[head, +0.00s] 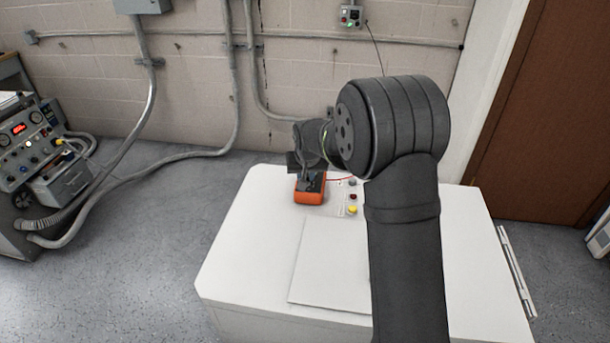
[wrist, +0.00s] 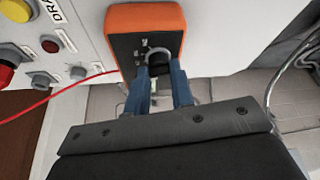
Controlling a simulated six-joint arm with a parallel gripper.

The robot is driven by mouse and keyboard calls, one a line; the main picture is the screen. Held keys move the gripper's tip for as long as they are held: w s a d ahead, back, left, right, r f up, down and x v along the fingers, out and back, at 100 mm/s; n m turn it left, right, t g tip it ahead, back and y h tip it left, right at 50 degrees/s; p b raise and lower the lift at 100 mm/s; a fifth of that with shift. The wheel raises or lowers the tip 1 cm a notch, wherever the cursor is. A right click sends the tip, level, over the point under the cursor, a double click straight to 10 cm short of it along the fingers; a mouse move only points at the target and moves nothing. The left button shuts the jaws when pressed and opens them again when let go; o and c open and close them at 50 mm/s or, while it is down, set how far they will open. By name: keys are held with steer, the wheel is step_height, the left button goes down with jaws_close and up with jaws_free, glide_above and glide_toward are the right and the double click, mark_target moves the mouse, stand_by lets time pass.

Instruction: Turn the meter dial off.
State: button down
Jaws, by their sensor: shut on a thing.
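The meter is an orange-edged box with a dark face; its orange end shows in the head view (head: 309,198), and it fills the upper middle of the wrist view (wrist: 146,17). The round dark dial (wrist: 158,57) sits on the meter's face, with small pale marks beside it. My gripper (wrist: 161,75) has its two blue fingers on either side of the dial, shut on it. In the head view my gripper (head: 308,181) is over the meter, and my arm partly hides this area. Which mark the dial points to cannot be read.
The meter lies on a white cabinet top (head: 250,240) beside a panel with a yellow button (head: 352,210) and other buttons. A red wire (wrist: 70,90) runs beside the meter. A flat pale sheet (head: 325,265) lies in front. A control console (head: 35,150) stands at the left.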

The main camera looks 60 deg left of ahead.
steer(key=n+g, duration=0.1)
steer(key=n, duration=0.3)
steer(key=shift+w+n+g+y, duration=0.2)
steer(key=shift+n+g+y, duration=0.1)
steer(key=shift+g, duration=0.1)
steer(key=n, duration=0.2)
steer(key=n+g, duration=0.1)
steer(key=n, duration=0.1)
steer(key=shift+w+g, duration=0.1)
steer(key=shift+g, duration=0.2)
steer(key=shift+n, duration=0.3)
steer(key=c, duration=1.2)
jaws_free()
steer(key=shift+c, duration=0.2)
steer(key=v, duration=1.7)
steer(key=shift+r, duration=0.25)
steer(key=shift+w+a, duration=0.1)
